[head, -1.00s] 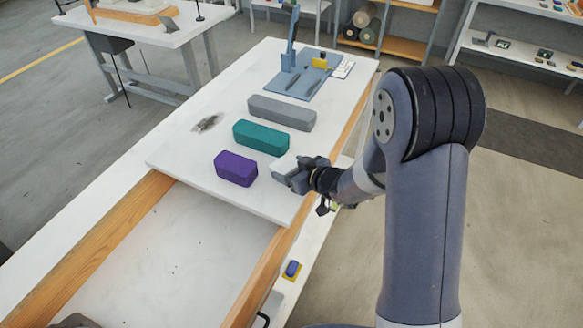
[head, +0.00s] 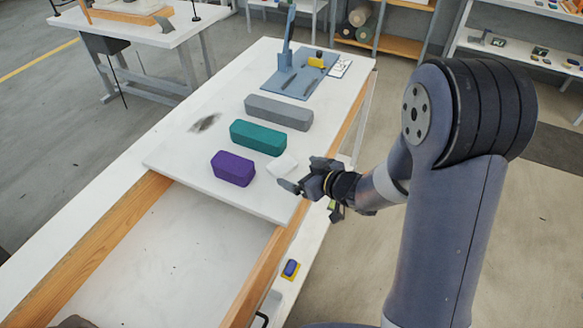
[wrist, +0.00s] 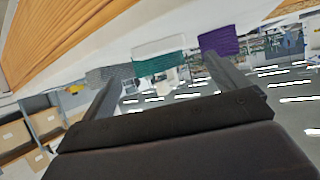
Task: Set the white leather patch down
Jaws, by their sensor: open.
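The white leather patch (head: 283,166) lies on the white table board, to the right of the teal block (head: 258,137). It also shows in the wrist view (wrist: 160,47), in front of the teal block and between the lines of my fingers. My gripper (head: 293,186) is open and empty, just to the right of the patch and apart from it, by the board's right edge. In the wrist view both fingers (wrist: 165,85) stand wide apart with nothing between their tips.
A purple block (head: 233,168) and a grey block (head: 278,112) stand in line with the teal one. A blue press base (head: 290,80) with a yellow part is at the far end. A dark smudge (head: 205,123) marks the board. A blue-and-yellow button (head: 290,269) sits near the front right.

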